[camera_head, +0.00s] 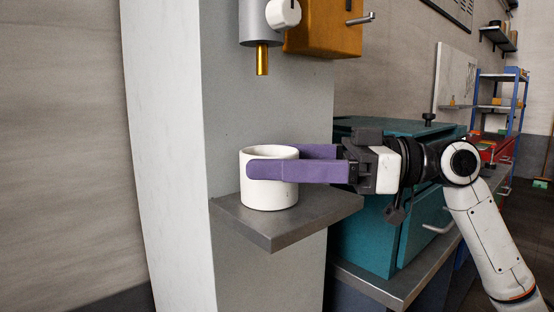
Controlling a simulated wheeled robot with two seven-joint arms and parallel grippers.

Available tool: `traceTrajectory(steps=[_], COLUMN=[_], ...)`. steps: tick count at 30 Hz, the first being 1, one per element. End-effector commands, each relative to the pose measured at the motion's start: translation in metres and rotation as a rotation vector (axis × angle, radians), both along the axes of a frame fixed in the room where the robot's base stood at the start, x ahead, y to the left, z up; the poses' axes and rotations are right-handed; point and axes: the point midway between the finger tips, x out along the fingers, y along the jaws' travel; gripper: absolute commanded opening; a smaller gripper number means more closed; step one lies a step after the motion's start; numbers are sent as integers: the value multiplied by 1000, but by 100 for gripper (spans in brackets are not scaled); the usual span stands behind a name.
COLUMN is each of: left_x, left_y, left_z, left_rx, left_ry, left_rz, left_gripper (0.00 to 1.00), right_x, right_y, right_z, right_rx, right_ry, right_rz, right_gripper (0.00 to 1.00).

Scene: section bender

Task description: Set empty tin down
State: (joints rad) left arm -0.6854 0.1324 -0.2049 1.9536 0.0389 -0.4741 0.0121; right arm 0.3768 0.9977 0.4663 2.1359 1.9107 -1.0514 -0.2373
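A white, round, open-topped tin (268,196) stands upright at the grey metal shelf (318,206), under a nozzle with a brass tip. Its inside is mostly out of sight. My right gripper (272,164) comes in from the right with its two purple fingers level around the tin. One finger lies across the tin's near side and the other passes behind it. The fingers appear closed on the tin. The tin's base looks to be on or just at the shelf surface; I cannot tell whether there is a small gap. My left gripper is not in view.
The brass nozzle (262,60) hangs above the tin from a grey cylinder, beside an orange box (325,38). A teal cabinet (378,232) stands on a bench behind my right arm. The shelf's front right part is bare.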

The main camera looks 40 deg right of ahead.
Motion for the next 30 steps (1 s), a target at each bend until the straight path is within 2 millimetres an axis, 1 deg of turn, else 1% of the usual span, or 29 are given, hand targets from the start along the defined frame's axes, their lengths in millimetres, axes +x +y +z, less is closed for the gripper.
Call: traceTrajectory(steps=[5, 9, 11, 17, 21, 24, 27, 30], left_x=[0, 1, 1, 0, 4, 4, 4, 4], left_y=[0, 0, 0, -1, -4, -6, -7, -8], left_z=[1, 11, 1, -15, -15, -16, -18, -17], left_rx=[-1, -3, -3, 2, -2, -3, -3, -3], left_ry=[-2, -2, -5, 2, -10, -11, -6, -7], left_rz=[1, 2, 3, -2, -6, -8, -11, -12], left_gripper=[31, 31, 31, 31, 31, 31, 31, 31], right_x=[0, 0, -5, -32, -52, -64, -72, -77], right_y=[0, 0, -7, -39, -62, -75, -85, -90], right_z=[1, 9, 3, 1, 3, 3, 4, 5], right_rx=[-1, -2, 1, 2, 2, 2, 2, 1], right_ry=[1, 1, 0, -2, -3, -2, -1, -1], right_rz=[0, -1, -2, -2, -3, -1, -2, 0], right_gripper=[65, 65, 65, 65, 65, 65, 65, 65])
